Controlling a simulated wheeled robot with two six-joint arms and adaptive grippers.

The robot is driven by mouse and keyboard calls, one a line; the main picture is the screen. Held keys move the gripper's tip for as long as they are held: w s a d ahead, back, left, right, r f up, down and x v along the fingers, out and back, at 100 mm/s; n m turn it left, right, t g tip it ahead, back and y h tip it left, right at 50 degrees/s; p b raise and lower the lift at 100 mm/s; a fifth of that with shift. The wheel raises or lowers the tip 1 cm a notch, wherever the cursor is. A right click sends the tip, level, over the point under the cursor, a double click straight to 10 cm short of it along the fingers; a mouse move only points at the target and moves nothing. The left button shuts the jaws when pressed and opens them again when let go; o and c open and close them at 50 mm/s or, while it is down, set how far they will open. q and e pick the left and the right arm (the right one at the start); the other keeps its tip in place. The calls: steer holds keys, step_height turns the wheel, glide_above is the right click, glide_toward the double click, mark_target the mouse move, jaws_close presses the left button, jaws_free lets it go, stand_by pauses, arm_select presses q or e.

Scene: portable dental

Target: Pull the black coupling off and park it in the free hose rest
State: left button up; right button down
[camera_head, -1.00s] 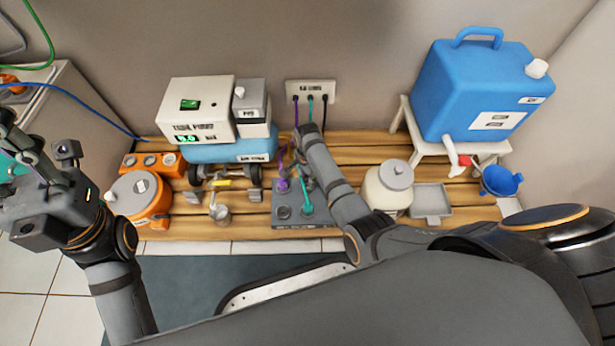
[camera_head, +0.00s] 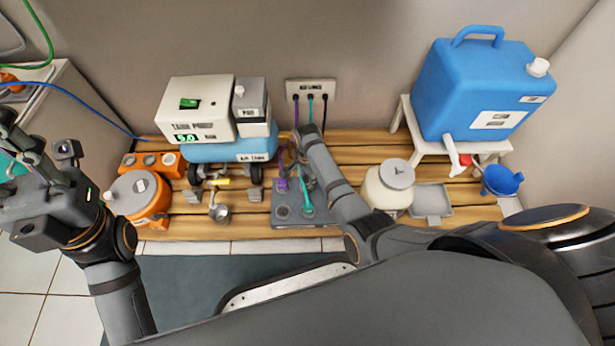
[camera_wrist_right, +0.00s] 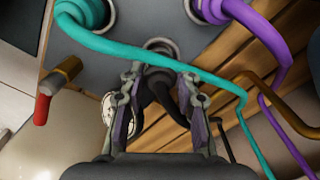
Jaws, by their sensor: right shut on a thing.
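My right gripper (camera_wrist_right: 160,84) is shut on the black coupling (camera_wrist_right: 158,78), with one finger on each side of it. The coupling is close to a round socket at the edge of the grey block (camera_wrist_right: 125,50); I cannot tell whether it is seated. The purple coupling (camera_head: 281,184) and teal coupling (camera_head: 307,209) stand in the block. An empty round opening (camera_head: 283,212) shows at its front left. My left gripper (camera_head: 25,150) is at the far left, away from the block.
The teal hose (camera_wrist_right: 140,50) crosses just above my right fingers; the purple hose (camera_wrist_right: 270,50) curves at right. A cream jar (camera_head: 388,190) stands right of my forearm. The wall plate (camera_head: 311,92) holds several hoses. A compressor (camera_head: 225,150) stands left of the block.

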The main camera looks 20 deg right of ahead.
mark_target(307, 177)
steer(key=shift+f+b, duration=0.35)
steer(key=shift+f, duration=0.25)
steer(key=c, duration=0.9)
jaws_free()
step_height(307, 177, up, 12)
